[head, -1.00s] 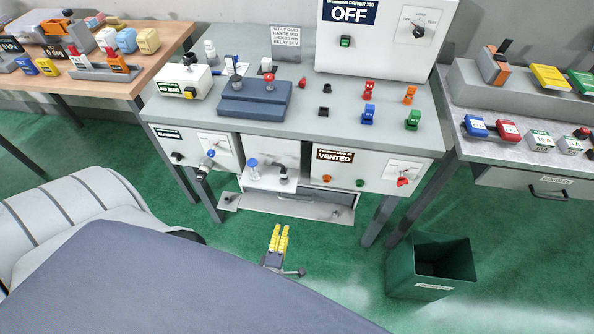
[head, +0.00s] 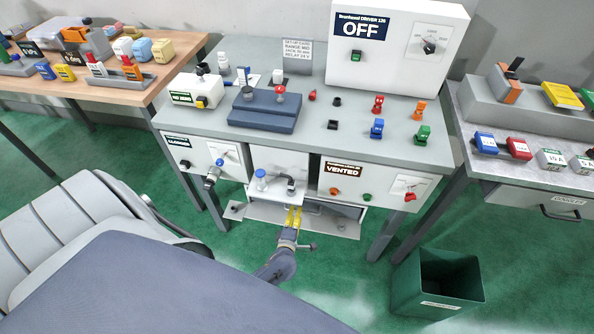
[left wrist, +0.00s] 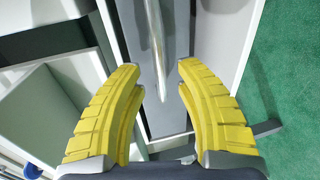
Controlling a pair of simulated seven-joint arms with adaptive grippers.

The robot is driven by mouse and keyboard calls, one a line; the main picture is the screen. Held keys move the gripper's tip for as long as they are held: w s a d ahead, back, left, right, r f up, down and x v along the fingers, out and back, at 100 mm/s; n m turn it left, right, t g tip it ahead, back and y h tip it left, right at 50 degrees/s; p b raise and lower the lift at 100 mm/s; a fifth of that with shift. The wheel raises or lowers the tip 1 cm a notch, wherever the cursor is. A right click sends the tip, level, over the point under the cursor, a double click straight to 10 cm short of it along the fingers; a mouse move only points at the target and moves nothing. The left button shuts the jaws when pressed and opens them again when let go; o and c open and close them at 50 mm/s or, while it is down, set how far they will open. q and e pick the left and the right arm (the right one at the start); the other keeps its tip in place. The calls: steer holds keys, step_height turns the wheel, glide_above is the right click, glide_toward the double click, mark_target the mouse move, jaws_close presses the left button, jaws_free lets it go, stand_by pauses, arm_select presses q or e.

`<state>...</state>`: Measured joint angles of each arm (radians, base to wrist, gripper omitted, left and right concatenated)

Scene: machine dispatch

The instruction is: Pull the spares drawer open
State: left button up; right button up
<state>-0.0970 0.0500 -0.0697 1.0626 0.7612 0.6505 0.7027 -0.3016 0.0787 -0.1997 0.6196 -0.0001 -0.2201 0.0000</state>
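A low grey drawer front (head: 326,226) sits under the middle of the centre bench; I cannot read a label on it. My left gripper (head: 293,217) is in front of it, with its yellow fingers pointing at it. In the left wrist view the open fingers (left wrist: 160,80) stand either side of a shiny metal bar handle (left wrist: 154,35). A gap shows between the bar and each finger. The grey front (left wrist: 138,60) lies behind the bar. In the head view the gripper hides the handle. My right gripper is not in view.
A white ledge with a blue-capped part (head: 262,180) juts out just above the gripper. The bench legs (head: 383,228) stand to the right. A green bin (head: 437,282) is on the floor at right. Another drawer (head: 560,206) with an unreadable label is under the right bench.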

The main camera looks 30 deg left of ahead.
arm_select(q)
steer(key=shift+x, duration=1.15)
steer(key=shift+c, duration=0.4)
jaws_close()
